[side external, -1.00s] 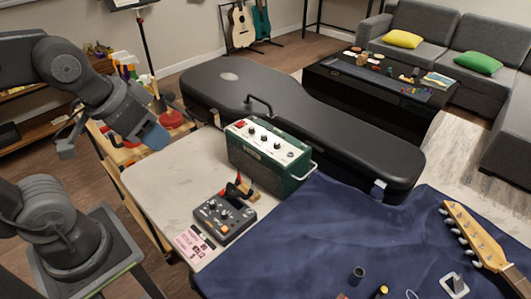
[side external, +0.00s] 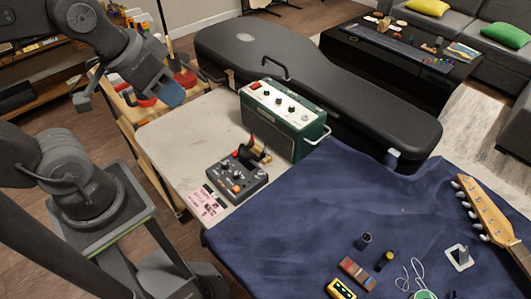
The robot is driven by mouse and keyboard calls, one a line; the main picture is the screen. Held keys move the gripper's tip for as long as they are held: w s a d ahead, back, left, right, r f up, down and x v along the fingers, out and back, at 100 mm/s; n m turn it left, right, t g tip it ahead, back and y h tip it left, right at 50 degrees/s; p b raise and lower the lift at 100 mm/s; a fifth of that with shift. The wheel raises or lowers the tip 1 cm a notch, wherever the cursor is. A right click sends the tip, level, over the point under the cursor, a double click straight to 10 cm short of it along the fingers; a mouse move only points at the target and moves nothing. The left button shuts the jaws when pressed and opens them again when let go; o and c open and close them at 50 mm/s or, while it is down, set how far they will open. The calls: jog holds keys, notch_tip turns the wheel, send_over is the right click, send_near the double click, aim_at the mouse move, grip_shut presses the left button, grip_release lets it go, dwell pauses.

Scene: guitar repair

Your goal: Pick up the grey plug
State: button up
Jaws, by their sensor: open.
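My gripper (side external: 127,102) is at the upper left, raised beside the left edge of the worktable. Its jaws are apart and nothing shows between them. I cannot clearly identify the grey plug. A small dark grey cylinder (side external: 364,241) stands on the blue cloth at the lower right. A grey plate with a short upright part (side external: 459,257) lies further right on the cloth. Either may be the plug; details are too small to tell. Both are well away from my gripper.
A black guitar case (side external: 320,85) lies behind. The blue cloth (side external: 300,215) holds a yellow box (side external: 341,289), small parts and a guitar neck (side external: 487,210). The left tabletop is clear.

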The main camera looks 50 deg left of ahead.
jog(key=n+g+y, duration=0.2)
jog(key=n+g, duration=0.1)
jog(key=n, duration=0.6)
send_over(265, 149)
jog(key=s, duration=0.2)
notch_tip(265, 149, down, 26)
jog(key=shift+w+d+f, duration=0.1)
jog(key=shift+w+f, duration=0.2)
jog(key=shift+f, duration=0.55)
jog(key=shift+w+f, duration=0.3)
jog(key=shift+f, duration=0.6)
jog(key=shift+w+d+f, duration=0.1)
jog(key=shift+w+f, duration=0.2)
jog(key=shift+f, duration=0.55)
jog(key=shift+c, duration=0.4)
grip_shut()
